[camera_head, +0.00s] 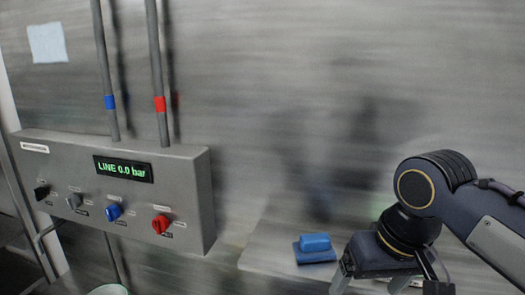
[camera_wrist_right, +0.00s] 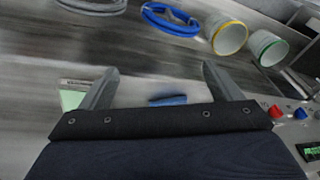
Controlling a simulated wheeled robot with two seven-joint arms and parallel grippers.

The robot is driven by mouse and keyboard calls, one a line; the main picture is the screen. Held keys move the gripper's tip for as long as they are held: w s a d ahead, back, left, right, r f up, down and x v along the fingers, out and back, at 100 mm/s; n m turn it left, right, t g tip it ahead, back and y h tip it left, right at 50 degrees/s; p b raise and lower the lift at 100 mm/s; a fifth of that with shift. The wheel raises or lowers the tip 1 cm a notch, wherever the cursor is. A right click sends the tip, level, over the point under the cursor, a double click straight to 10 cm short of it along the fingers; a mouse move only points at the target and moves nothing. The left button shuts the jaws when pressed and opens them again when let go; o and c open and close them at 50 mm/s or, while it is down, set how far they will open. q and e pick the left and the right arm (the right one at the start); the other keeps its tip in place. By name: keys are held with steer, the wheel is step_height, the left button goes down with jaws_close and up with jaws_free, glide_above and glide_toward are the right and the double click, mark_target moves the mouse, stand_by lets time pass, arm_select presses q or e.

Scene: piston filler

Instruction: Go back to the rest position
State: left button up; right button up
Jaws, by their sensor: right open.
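My right gripper (camera_head: 388,284) hangs at the lower right of the head view, its arm coming in from the right edge. In the right wrist view the two fingers of the right gripper (camera_wrist_right: 160,72) are spread wide with nothing between them. A blue object also shows beyond the fingers in the right wrist view (camera_wrist_right: 167,100). My left gripper is not in view.
A grey control box (camera_head: 190,200) with a green display (camera_head: 124,169) reading "LINE 0.0 bar" and several knobs stands at left. Two pipes rise above it. The right wrist view shows a blue hose coil (camera_wrist_right: 171,20) and two pale cylinders, one yellow-rimmed (camera_wrist_right: 229,38), one green-rimmed (camera_wrist_right: 268,48).

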steer(key=s+d+f+m+t+y, duration=0.1)
steer(key=s+d+f, duration=0.1)
steer(key=s+f, duration=0.3)
steer(key=s+d+f+m+t+y, duration=0.1)
steer(key=s+d+f+t, duration=0.1)
steer(key=s+f, duration=0.4)
step_height(320, 180, down, 5)
steer(key=shift+f+m, duration=0.2)
steer(key=shift+m, duration=0.2)
